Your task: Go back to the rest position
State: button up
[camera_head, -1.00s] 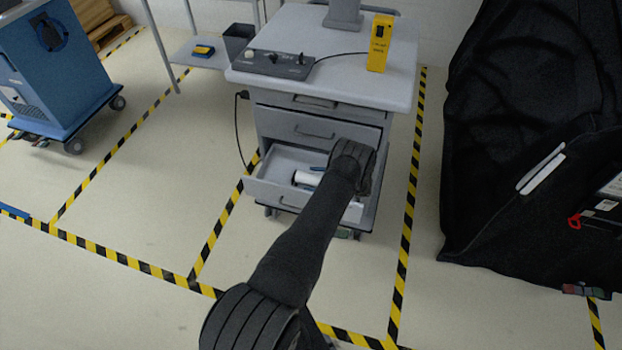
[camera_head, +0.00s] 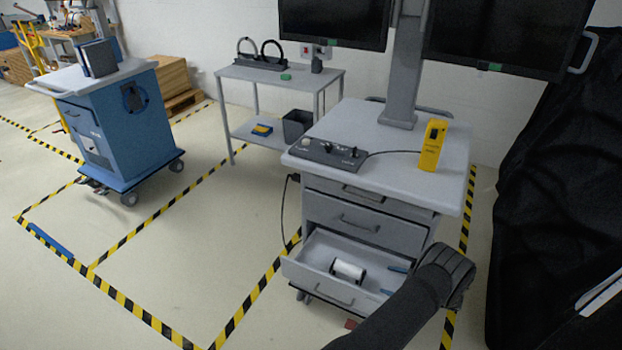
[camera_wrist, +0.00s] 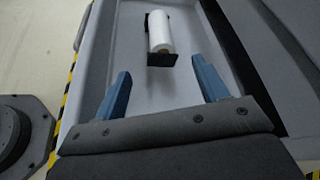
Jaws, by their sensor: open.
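My gripper (camera_head: 391,280) is open and empty, with its two blue fingers apart; they show clearly in the wrist view (camera_wrist: 161,68). It is over the right part of the open drawer (camera_head: 310,284) of the grey cart. A white roll (camera_head: 348,270) with a black holder lies in the drawer, to the left of the fingers. In the wrist view the roll (camera_wrist: 160,35) is beyond the fingertips and apart from them. My dark wrist hides the drawer's right end.
The cart top (camera_head: 375,140) holds a control box (camera_head: 328,152), a yellow device (camera_head: 432,146) and a monitor post. Black covers (camera_head: 545,200) stand close on the right. A blue cart (camera_head: 120,125) and a grey table (camera_head: 280,78) stand farther left. Floor left of the drawer is clear.

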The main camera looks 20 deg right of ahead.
aim_at(352, 268)
jog(key=x, duration=1.7)
jog(key=shift+w+a+f, duration=0.1)
jog(key=shift+w+a, duration=0.05)
jog(key=shift+a, duration=0.05)
jog(key=shift+w+r, duration=0.1)
jog(key=shift+r, duration=0.25)
